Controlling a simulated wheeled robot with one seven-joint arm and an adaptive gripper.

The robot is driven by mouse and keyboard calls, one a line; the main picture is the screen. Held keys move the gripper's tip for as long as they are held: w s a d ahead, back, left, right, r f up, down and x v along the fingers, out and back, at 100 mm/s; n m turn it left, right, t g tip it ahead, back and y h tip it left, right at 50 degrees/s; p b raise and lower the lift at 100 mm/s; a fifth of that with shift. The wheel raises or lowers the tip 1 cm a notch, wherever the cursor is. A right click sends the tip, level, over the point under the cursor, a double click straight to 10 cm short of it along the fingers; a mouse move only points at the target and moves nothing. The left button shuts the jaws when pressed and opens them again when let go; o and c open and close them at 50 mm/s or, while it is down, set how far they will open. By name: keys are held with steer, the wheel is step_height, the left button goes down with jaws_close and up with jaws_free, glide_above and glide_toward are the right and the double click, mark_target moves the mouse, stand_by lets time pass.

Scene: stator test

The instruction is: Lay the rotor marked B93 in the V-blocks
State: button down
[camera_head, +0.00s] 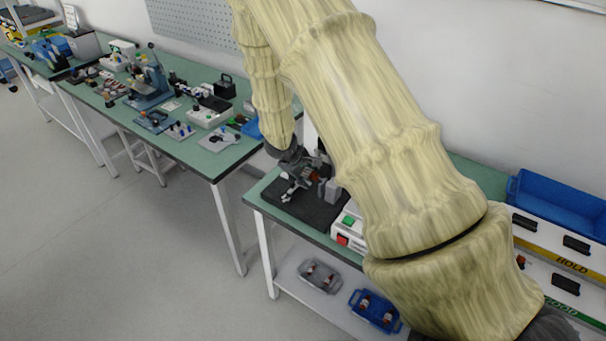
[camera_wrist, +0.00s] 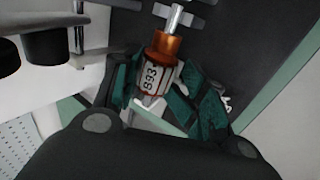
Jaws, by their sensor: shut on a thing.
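The rotor marked B93 (camera_wrist: 152,77) has a white label band, a copper-coloured winding and a bright shaft. In the wrist view it lies between the green-padded fingers of my gripper (camera_wrist: 155,88), which is shut on it. The shaft's far end is over or by a grey block (camera_wrist: 188,18), which looks like a V-block; I cannot tell whether they touch. A pale notched piece shows under the near end. In the head view my gripper (camera_head: 302,170) is low over a dark mat (camera_head: 318,217) on the near bench; the rotor is hard to make out there.
A box with green and red buttons (camera_head: 345,232) stands right of the mat. Blue bin (camera_head: 560,205) and HOLD and GOOD trays are at the far right. Grey (camera_head: 319,275) and blue (camera_head: 375,310) trays hold parts on the lower shelf. A cluttered bench stands left.

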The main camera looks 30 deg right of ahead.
steer(key=shift+w+d+f+b, duration=0.15)
steer(key=shift+d+b, duration=0.15)
steer(key=shift+d, duration=0.4)
steer(key=shift+w+d+f+b, duration=0.3)
steer(key=shift+d+f+b, duration=0.15)
steer(key=shift+b, duration=0.15)
steer(key=shift+r, duration=0.1)
steer(key=shift+r+b, duration=0.25)
steer(key=shift+b, duration=0.1)
stand_by(0.5)
steer(key=c, duration=1)
jaws_free()
steer(key=shift+c, duration=0.2)
steer(key=o, duration=0.4)
steer(key=shift+d+f, duration=0.1)
steer(key=shift+f, duration=0.05)
steer(key=shift+c, duration=0.2)
steer(key=o, duration=0.3)
steer(key=shift+d+f, duration=0.2)
steer(key=shift+f, duration=0.1)
steer(key=shift+s+a, duration=0.1)
steer(key=shift+a, duration=0.25)
